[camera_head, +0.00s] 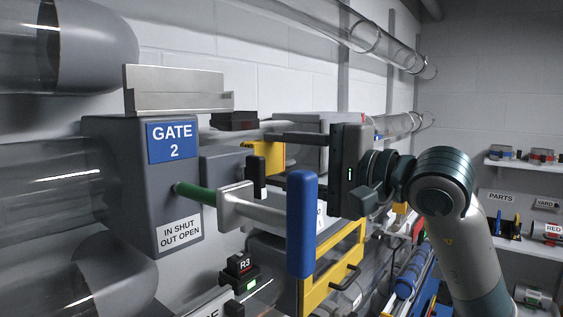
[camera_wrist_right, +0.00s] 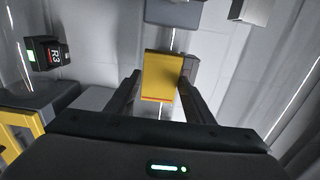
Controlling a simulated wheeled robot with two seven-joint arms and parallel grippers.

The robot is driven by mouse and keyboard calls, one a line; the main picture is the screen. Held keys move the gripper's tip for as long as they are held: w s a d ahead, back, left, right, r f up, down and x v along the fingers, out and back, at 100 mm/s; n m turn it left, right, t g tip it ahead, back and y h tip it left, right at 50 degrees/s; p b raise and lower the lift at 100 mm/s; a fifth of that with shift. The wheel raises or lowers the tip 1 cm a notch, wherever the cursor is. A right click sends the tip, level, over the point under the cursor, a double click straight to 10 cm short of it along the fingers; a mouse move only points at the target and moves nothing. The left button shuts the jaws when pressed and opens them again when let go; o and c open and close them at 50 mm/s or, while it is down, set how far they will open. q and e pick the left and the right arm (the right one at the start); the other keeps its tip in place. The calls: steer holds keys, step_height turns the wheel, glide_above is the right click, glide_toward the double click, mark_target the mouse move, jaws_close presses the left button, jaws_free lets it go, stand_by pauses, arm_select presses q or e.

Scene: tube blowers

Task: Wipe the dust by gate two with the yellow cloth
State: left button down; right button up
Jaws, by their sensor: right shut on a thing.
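My right gripper (camera_head: 262,157) is level with the gate two box (camera_head: 130,185), to its right. It is shut on the yellow cloth (camera_head: 266,153), which looks like a folded pad. In the right wrist view the cloth (camera_wrist_right: 162,76) sits between the two dark fingers of the gripper (camera_wrist_right: 158,82). The gate box carries a blue GATE 2 sign (camera_head: 172,142) and a label reading "IN SHUT OUT OPEN" (camera_head: 180,232). I cannot make out any dust. My left gripper is not in view.
A handle with a blue grip (camera_head: 302,225) on a grey arm and green rod (camera_head: 195,194) sticks out in front of the gate. A black R3 piece (camera_head: 240,267) is below it. Clear tubes (camera_head: 50,180) are left. Shelves with parts (camera_head: 520,163) stand far right.

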steer(key=b+v, duration=0.2)
steer(key=v, duration=0.3)
steer(key=shift+s+d+b, duration=0.15)
steer(key=shift+d+b, duration=0.15)
steer(key=shift+b, duration=0.1)
steer(key=shift+s, duration=0.1)
steer(key=shift+b+v, duration=0.95)
steer(key=shift+v, duration=0.45)
